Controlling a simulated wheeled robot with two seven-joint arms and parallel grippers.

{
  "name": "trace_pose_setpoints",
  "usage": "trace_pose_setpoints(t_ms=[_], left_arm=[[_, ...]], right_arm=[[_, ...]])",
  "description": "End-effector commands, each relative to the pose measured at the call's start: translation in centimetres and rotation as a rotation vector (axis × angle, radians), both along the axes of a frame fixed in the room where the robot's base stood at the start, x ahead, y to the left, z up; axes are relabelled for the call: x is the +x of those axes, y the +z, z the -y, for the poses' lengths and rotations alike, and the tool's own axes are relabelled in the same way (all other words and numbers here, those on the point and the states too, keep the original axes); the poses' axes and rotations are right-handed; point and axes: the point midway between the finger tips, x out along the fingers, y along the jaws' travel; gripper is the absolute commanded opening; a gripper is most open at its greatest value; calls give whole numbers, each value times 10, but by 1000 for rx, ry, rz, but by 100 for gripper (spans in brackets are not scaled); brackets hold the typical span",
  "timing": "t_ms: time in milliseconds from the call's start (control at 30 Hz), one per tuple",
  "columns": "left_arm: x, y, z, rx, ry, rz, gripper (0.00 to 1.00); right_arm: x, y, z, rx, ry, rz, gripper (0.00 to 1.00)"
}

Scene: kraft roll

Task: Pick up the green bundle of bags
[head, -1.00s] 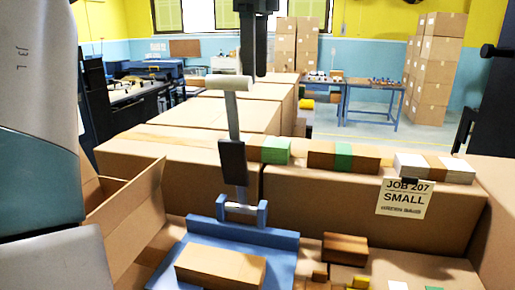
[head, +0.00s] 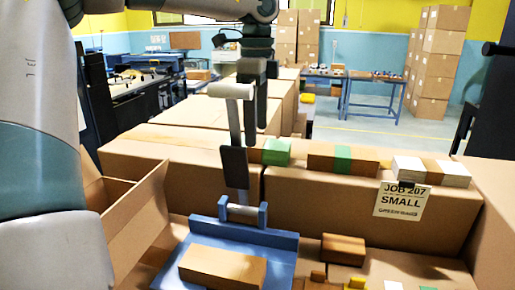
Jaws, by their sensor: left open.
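My right gripper does not show.
A blue press (head: 283,243) with an upright grey lever (head: 234,140) stands in front, a brown block (head: 222,265) on it. An open carton (head: 135,222) stands left. A job sign (head: 402,200) hangs on the long box (head: 330,207). Small blocks lie front right.

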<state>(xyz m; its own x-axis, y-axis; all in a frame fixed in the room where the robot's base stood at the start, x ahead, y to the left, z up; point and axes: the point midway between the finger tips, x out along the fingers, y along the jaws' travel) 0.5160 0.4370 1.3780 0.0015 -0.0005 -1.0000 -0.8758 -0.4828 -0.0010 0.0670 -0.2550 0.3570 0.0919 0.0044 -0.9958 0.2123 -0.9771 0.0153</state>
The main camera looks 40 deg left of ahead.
Motion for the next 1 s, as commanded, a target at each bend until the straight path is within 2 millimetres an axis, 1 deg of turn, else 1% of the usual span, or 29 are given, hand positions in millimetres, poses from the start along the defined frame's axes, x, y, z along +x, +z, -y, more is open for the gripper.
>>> trace_pose_setpoints(t_ms=[167,333,467,600,733,833,1000], left_arm=[[0,0,0,1,0,0,69],[1,-5,0,-1,-1,-3,69],[2,-15,-1,-2,-1,-4,69],[4,-30,-1,-2,-1,-4,69],[4,-45,-1,-1,0,-3,69],[4,-51,-1,0,0,-1,69],[4,-52,-1,0,0,1,69]], right_arm=[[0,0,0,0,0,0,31],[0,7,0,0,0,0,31],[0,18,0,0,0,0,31],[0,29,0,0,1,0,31],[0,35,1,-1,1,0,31],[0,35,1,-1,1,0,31],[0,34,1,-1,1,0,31]])
